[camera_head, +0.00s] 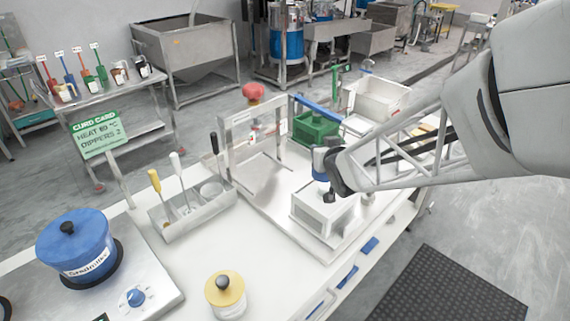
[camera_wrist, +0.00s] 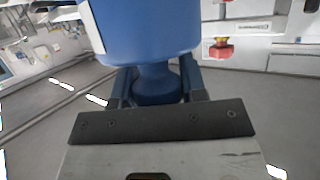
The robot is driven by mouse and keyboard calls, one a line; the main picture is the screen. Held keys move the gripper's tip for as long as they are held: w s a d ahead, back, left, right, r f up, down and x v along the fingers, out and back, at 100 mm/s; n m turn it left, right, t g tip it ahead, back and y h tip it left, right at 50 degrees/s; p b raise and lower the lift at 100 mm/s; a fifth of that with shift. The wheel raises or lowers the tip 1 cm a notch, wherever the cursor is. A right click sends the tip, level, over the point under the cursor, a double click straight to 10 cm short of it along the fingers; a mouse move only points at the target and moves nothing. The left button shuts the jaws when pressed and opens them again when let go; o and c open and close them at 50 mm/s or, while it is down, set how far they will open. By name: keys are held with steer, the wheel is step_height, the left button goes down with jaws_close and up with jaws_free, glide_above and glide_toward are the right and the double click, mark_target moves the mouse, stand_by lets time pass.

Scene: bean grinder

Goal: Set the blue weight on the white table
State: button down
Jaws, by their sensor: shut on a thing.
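The blue weight (camera_head: 319,163) is in my gripper (camera_head: 331,172), above a white box-shaped block (camera_head: 325,209). In the wrist view, the wide blue body of the weight (camera_wrist: 145,30) fills the top middle. My gripper's two dark fingers (camera_wrist: 157,88) are shut on its narrower blue neck. In the head view, the arm covers part of the weight, and I cannot tell whether its far end touches the block. The white table (camera_head: 265,272) runs across the front, with bare surface in front of the metal tray.
A metal frame with a red knob (camera_head: 253,92) stands behind the block. A blue pot (camera_head: 75,245) sits on a hotplate at left. A yellow-lidded jar (camera_head: 226,293) and a tool caddy (camera_head: 190,208) stand on the table. A green crate (camera_head: 316,129) is at back.

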steer(key=s+a+f+n+g+y, duration=0.1)
steer(key=s+f, duration=0.3)
steer(key=s, duration=0.6)
steer(key=s+a+f+n+y, duration=0.2)
steer(key=s+f, duration=0.3)
steer(key=s, duration=0.6)
steer(key=s+a+f+n+g+y, duration=0.1)
steer(key=s+f, duration=0.3)
steer(key=s, duration=0.7)
steer(key=shift+s+a+f+n+g+y, duration=0.15)
steer(key=shift+a+f+n+g+y, duration=0.2)
steer(key=shift+a+n, duration=0.2)
steer(key=shift+w+a+f, duration=0.1)
steer(key=shift+w+a, duration=0.25)
steer(key=shift+w, duration=0.35)
steer(key=shift+w+a+f, duration=0.1)
steer(key=shift+w+a, duration=0.2)
steer(key=shift+w, duration=0.4)
steer(key=w+a+f, duration=0.1)
steer(key=w+a, duration=0.4)
steer(key=w, duration=0.6)
steer(key=shift+w+a, duration=0.15)
steer(key=shift+w, duration=0.25)
steer(key=shift+f, duration=0.2)
steer(key=shift+f, duration=1.6)
steer(key=shift+f, duration=0.65)
